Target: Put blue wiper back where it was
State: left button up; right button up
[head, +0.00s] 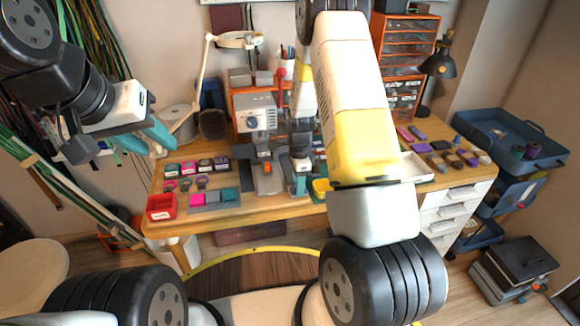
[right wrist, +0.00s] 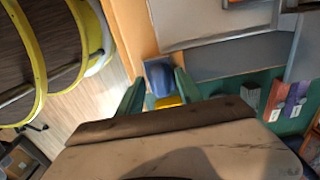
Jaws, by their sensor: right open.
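A small blue block (right wrist: 158,76), which looks like the blue wiper, lies on the wooden table edge in the right wrist view. A yellow piece (right wrist: 168,101) sits right beside it, toward my gripper. My right gripper (right wrist: 160,90) is open, with one green finger on each side of the blue block; I cannot tell whether they touch it. In the head view the right gripper (head: 299,185) is low over the table's front middle, and the blue block cannot be made out there. My left gripper (head: 155,140) is raised at the table's left; its opening is unclear.
The wooden table (head: 270,211) holds a grey machine (head: 257,120), a red bin (head: 161,207) and a white tray (head: 416,168). A blue cart (head: 512,140) stands at the right. Hanging cords (head: 85,35) are near my left arm.

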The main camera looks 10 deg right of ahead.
jog(key=s+r+n+t+y, duration=0.1)
jog(key=s+r+n, duration=0.1)
jog(key=r, duration=0.9)
jog(key=s+r+n+t, duration=0.1)
jog(key=s+r+n, duration=0.1)
jog(key=r, duration=1)
jog(key=s+a+r+n+t, duration=0.1)
jog(key=s+r+n+t, duration=0.1)
jog(key=s+r+n, duration=0.5)
jog(key=s+a+r+n+t+y, duration=0.1)
jog(key=s+r+n+t, duration=0.1)
jog(key=s+r+n, duration=0.5)
jog(key=s, duration=0.6)
jog(key=shift+s, duration=0.15)
